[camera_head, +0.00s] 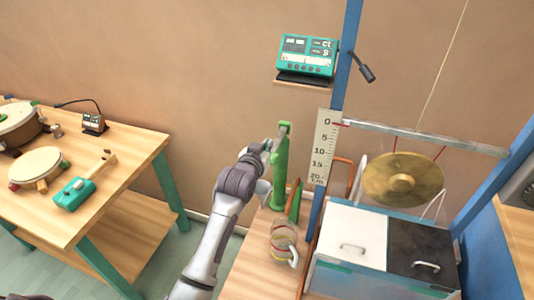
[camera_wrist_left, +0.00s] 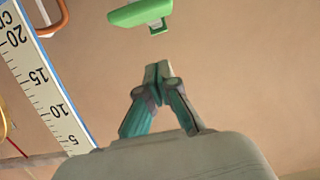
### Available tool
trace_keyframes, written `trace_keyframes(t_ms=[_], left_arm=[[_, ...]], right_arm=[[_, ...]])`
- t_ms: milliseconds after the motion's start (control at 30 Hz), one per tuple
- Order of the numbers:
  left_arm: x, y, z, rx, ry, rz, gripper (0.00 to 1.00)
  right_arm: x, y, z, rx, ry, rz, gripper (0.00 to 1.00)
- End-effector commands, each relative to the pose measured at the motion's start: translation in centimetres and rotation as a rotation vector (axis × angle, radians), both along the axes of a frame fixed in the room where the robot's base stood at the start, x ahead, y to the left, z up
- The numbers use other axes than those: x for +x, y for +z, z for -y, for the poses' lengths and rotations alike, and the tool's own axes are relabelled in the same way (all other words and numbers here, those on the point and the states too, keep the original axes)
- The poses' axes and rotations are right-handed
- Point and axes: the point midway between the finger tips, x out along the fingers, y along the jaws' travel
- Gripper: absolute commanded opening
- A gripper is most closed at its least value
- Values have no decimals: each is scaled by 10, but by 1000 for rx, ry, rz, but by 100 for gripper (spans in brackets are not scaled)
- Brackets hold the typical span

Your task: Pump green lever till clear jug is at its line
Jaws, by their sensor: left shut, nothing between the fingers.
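The green pump (camera_head: 281,172) with its lever stands upright at the left side of the blue-framed rig. In the left wrist view a green piece (camera_wrist_left: 143,14), which looks like the lever's handle, is just beyond my fingertips. My left gripper (camera_head: 268,148) is beside the pump's upper part. In the left wrist view its fingers (camera_wrist_left: 158,72) are shut and empty, with a gap to the green piece. The clear jug (camera_head: 283,240) stands on the wooden surface below the pump, with a yellow band around it. Its water level is too small to tell.
A white ruler scale (camera_head: 323,148) stands right of the pump and also shows in the wrist view (camera_wrist_left: 38,82). A gong (camera_head: 402,180) hangs above white and black lidded boxes. A teal device (camera_head: 307,55) sits on a shelf. A wooden table (camera_head: 110,192) holds drums at left.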

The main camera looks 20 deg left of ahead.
Motion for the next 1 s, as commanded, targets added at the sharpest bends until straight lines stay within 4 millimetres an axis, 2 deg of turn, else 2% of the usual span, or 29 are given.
trace_keyframes(t_ms=[33,100,300,733,867,1000], left_arm=[[9,0,0,0,0,0,0],[5,-16,0,0,0,-6,0],[5,-37,0,0,0,-1,0],[4,-42,0,0,0,1,0],[4,-52,0,-2,0,20,0],[2,-72,0,-4,0,84,0]], right_arm=[[0,3,0,0,0,0,37],[0,6,0,0,0,0,37],[0,10,0,0,0,0,37],[0,9,0,0,0,0,37],[0,-3,0,0,0,0,37],[0,-31,0,0,0,0,37]])
